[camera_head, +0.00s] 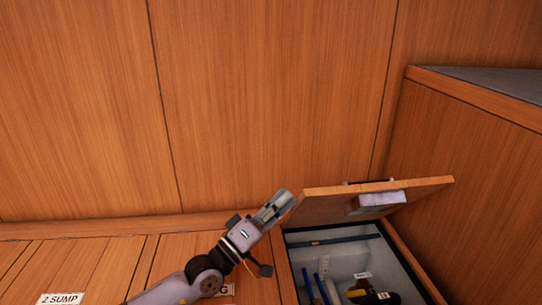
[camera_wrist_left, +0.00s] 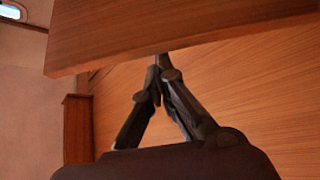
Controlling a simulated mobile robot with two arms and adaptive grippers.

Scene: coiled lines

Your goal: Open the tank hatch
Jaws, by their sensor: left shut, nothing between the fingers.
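The tank hatch (camera_head: 330,203) is a wooden lid that stands raised and tilted above a light-lined compartment (camera_head: 310,256) in the floor. A pale block is fixed to the lid. My left gripper (camera_head: 283,197) is at the lid's left edge, shut and empty. In the left wrist view the shut fingertips (camera_wrist_left: 161,62) are close under the edge of a wooden panel (camera_wrist_left: 190,30), which looks like the lid. I cannot tell whether they touch it. My right gripper is not in view.
The compartment holds blue pipes (camera_head: 320,288) and a dark and yellow fitting (camera_head: 368,292) with labels. A label reading "2 SUMP" (camera_head: 62,298) lies on the floor at left. A wooden box with a grey top (camera_head: 490,85) stands at right. A wooden wall (camera_head: 250,90) rises behind.

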